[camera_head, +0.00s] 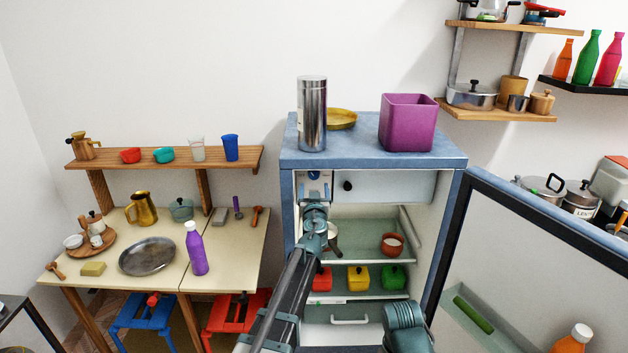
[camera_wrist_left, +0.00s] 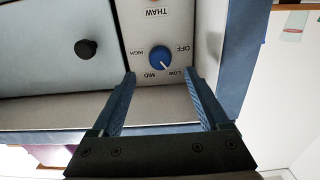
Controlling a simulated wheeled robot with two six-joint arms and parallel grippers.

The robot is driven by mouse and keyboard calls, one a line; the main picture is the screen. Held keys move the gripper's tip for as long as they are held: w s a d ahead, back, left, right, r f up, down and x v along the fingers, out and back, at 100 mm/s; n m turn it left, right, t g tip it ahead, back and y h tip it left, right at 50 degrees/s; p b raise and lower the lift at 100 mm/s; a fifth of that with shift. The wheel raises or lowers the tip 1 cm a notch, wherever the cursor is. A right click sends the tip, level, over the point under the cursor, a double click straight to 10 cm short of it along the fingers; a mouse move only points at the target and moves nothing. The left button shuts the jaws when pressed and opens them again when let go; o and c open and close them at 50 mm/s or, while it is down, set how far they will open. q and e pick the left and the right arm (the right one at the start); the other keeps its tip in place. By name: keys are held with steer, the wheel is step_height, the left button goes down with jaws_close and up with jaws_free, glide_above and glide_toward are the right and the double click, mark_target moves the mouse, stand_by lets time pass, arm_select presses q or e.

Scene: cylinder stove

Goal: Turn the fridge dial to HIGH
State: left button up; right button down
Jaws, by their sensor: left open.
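The blue fridge dial (camera_wrist_left: 160,59) sits on a pale panel inside the fridge's upper left. In the left wrist view, which looks upside down, its white mark points to about LOW. HIGH is printed on the opposite side of MID from LOW. The dial also shows small in the head view (camera_head: 314,174). My left gripper (camera_wrist_left: 158,82) is open, with its fingertips apart on either side of the dial's line and just short of it. They do not appear to touch it. In the head view, my left gripper (camera_head: 315,192) reaches up into the fridge (camera_head: 290,215). My right gripper is not in view.
A freezer flap with a black knob (camera_wrist_left: 86,48) is beside the dial panel. The fridge door (camera_head: 452,245) stands open at the right. Shelves below hold a red pot (camera_head: 392,244) and several coloured containers. A metal canister (camera_head: 312,115) and purple bin (camera_head: 407,124) stand on top.

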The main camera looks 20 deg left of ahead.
mark_target(314, 177)
arm_select(q)
steer(key=x, duration=0.7)
steer(key=shift+s, duration=0.1)
jaws_close()
